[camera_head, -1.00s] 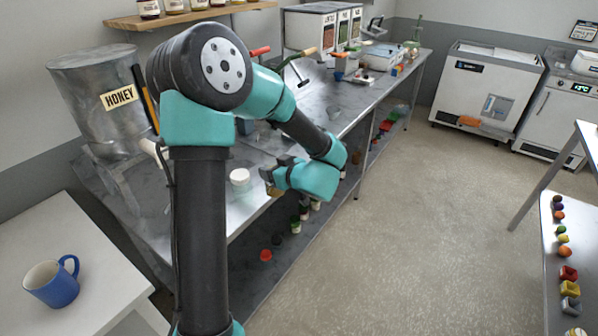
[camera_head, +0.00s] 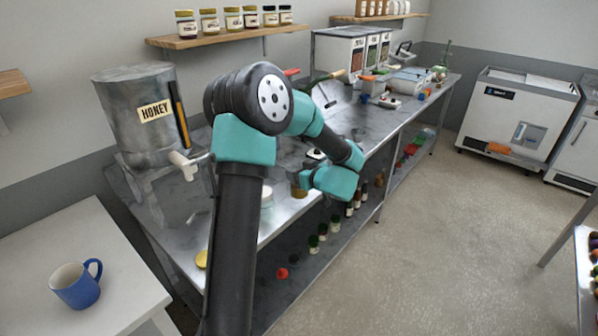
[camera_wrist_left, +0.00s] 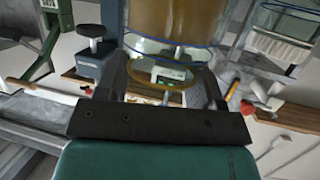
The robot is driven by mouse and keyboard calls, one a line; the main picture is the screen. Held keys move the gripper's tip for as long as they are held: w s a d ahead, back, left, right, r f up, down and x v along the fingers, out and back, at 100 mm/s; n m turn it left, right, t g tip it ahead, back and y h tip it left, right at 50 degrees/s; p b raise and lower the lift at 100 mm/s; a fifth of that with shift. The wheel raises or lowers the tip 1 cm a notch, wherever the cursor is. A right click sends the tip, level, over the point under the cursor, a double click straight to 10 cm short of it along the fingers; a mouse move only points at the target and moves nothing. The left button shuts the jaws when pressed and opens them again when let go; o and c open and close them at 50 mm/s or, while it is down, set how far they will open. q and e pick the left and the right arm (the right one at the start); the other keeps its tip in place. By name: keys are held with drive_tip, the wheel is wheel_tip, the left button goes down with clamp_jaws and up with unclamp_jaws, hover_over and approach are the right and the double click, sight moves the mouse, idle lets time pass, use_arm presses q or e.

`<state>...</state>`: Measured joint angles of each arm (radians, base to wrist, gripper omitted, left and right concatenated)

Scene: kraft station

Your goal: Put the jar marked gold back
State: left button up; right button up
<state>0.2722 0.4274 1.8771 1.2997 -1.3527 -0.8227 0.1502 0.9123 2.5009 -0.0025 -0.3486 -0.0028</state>
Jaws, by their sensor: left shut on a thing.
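My left gripper (camera_head: 300,178) is above the steel bench near its front edge, shut on a jar of amber content (camera_head: 299,191). In the left wrist view the amber jar (camera_wrist_left: 178,25) fills the top middle between the fingers; no label on it is readable. In the head view my gripper and arm partly cover it, and I cannot tell whether it touches the bench. Several labelled jars (camera_head: 233,18) stand in a row on the wooden wall shelf (camera_head: 225,36); their words are too small to read. My right gripper is not in view.
A metal honey tank (camera_head: 135,100) stands at the left on the steel bench (camera_head: 345,128). A white-topped container (camera_head: 266,195) is partly hidden behind my arm. A yellow lid (camera_head: 202,259) lies near the bench edge. A blue mug (camera_head: 77,287) stands on the white table (camera_head: 40,240).

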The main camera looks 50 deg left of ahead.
use_arm(q)
drive_tip(key=w+a, duration=0.4)
drive_tip(key=shift+a+f, duration=0.25)
drive_tip(key=shift+a, duration=0.15)
drive_tip(key=shift+w+a, duration=0.1)
drive_tip(key=shift+w, duration=0.1)
drive_tip(key=shift+w+a+f, duration=0.1)
drive_tip(key=shift+f, duration=0.8)
drive_tip(key=shift+w+a+f, duration=0.1)
drive_tip(key=shift+f, duration=0.8)
drive_tip(key=shift+f, duration=0.15)
drive_tip(key=o, duration=1.6)
drive_tip(key=shift+d, duration=0.1)
drive_tip(key=v, duration=1.2)
